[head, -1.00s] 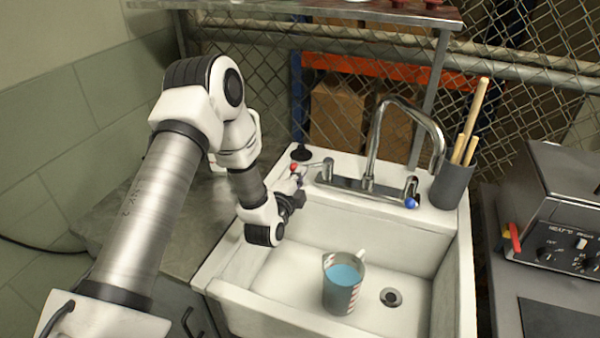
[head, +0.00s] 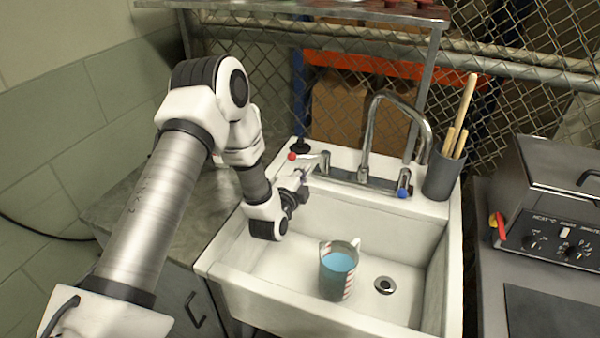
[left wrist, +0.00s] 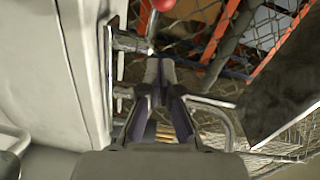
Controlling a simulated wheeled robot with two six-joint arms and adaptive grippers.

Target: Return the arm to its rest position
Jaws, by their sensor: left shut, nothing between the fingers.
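My left arm comes in from the left in the head view, its forearm bent down over the left edge of the sink (head: 232,285). My left gripper (head: 303,183) is shut and empty beside the faucet's red-marked handle (head: 306,157). In the left wrist view the closed fingers (left wrist: 158,65) point toward the red knob (left wrist: 163,4). Whether the fingers touch the handle I cannot tell. The chrome faucet (head: 370,130) stands at the back of the sink. My right gripper is not in view.
A measuring jug (head: 338,272) with blue liquid stands in the sink basin beside the drain (head: 385,285). A grey holder (head: 443,178) with wooden-handled tools is at the back right. A grey appliance (head: 560,200) stands right of the sink. A metal shelf (head: 350,11) hangs above.

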